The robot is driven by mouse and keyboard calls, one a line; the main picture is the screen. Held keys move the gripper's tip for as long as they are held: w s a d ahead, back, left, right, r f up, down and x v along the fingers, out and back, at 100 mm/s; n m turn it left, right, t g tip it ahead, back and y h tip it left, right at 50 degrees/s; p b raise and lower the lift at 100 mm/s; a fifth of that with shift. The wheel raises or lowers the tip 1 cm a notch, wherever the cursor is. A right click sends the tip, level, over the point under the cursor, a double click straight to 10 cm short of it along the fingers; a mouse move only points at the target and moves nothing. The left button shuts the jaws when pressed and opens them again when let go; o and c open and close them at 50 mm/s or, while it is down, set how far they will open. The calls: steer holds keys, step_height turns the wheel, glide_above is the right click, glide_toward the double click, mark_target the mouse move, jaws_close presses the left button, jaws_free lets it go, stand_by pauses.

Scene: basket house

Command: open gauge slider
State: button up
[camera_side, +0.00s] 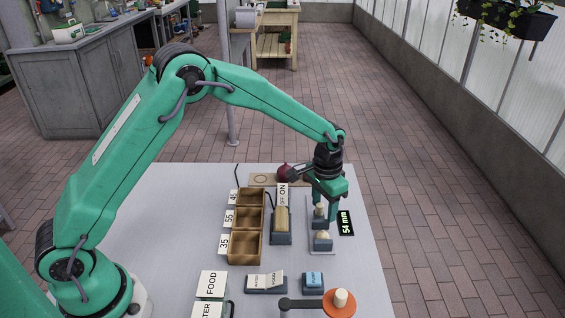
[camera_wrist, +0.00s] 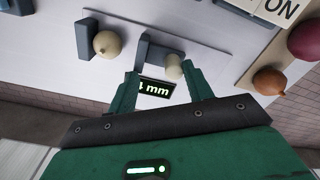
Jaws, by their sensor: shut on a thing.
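The gauge slider is a pale plate (camera_side: 318,248) with two grey jaw blocks, each with a cream round knob, beside a black display (camera_side: 346,223) reading 54 mm. My gripper (camera_side: 325,210) points down over the far jaw and is shut on its knob (camera_side: 320,212). That knob (camera_wrist: 174,67) also shows in the wrist view, between my fingertips (camera_wrist: 160,73) and close to the right finger. The near knob (camera_side: 322,236) stands free; in the wrist view it (camera_wrist: 107,44) is at the left, apart from my fingers. The display (camera_wrist: 155,88) is partly hidden there.
A switch block with an OFF/ON card (camera_side: 282,195) and wooden bins (camera_side: 245,247) stand left of the slider. A dark red ball (camera_side: 285,172) lies behind it. A blue button block (camera_side: 313,280) and an orange disc (camera_side: 341,304) are in front.

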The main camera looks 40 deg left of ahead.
steer(key=shift+s+a+f+g, duration=0.3)
steer(key=shift+s+a+f, duration=0.15)
steer(key=shift+f, duration=0.25)
steer(key=shift+c, duration=0.4)
steer(key=shift+w+a, duration=0.95)
steer(key=o, duration=1)
steer(key=shift+o, duration=0.2)
steer(key=shift+w+d, duration=0.1)
steer(key=shift+d, duration=0.15)
steer(key=shift+c, duration=0.2)
steer(key=shift+r, duration=0.15)
steer(key=shift+o, duration=0.2)
step_height(320, 180, up, 6)
steer(key=shift+w+r, duration=0.15)
steer(key=shift+r, duration=0.45)
